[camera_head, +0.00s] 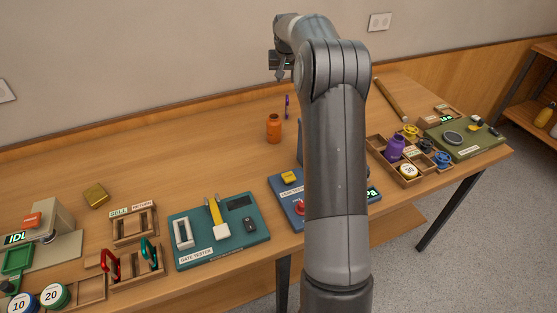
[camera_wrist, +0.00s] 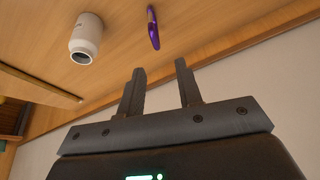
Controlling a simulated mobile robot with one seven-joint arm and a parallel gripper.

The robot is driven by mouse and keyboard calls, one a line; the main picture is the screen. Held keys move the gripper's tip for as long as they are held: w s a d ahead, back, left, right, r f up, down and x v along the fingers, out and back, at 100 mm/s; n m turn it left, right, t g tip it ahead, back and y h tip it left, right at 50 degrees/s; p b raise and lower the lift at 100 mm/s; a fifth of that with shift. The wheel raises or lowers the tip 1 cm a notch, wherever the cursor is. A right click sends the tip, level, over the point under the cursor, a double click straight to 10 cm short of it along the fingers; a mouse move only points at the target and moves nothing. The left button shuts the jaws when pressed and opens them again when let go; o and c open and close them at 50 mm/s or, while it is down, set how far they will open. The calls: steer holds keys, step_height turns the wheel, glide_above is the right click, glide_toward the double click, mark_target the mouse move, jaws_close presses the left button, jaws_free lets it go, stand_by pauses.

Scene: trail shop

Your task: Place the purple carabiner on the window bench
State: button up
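The purple carabiner (camera_head: 287,105) is at the back of the long wooden table, near the wall, behind an orange bottle (camera_head: 274,128). In the wrist view the purple carabiner (camera_wrist: 153,28) is beyond my fingertips, near the top edge and apart from them. My gripper (camera_wrist: 160,68) has its two fingers spread with nothing between them. In the head view my gripper (camera_head: 280,66) is raised above the back of the table, partly hidden by my arm. I cannot identify a window bench in either view.
A gate tester (camera_head: 248,240), a SELL/RETURN rack (camera_head: 135,228) with red and green carabiners, and a partitioned tray (camera_head: 407,180) line the front. The wrist view shows a white bottle (camera_wrist: 86,38) beside the carabiner. The back left of the table is mostly clear. My arm hides the middle.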

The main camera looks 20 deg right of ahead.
steer(key=s+a+r+n, duration=0.1)
steer(key=s+a+r, duration=0.6)
steer(key=s, duration=0.4)
steer(key=s+a+r+n, duration=0.1)
steer(key=s+a+r, duration=0.5)
steer(key=s+a, duration=0.35)
steer(key=s+a+f, duration=0.2)
steer(key=s, duration=0.7)
steer(key=s+a+f+n+t+y, duration=0.1)
steer(key=s+a+f, duration=0.1)
steer(key=s, duration=0.7)
steer(key=s+a+f+n, duration=0.1)
steer(key=s+a+f, duration=0.2)
steer(key=s, duration=0.7)
steer(key=shift+y, duration=0.4)
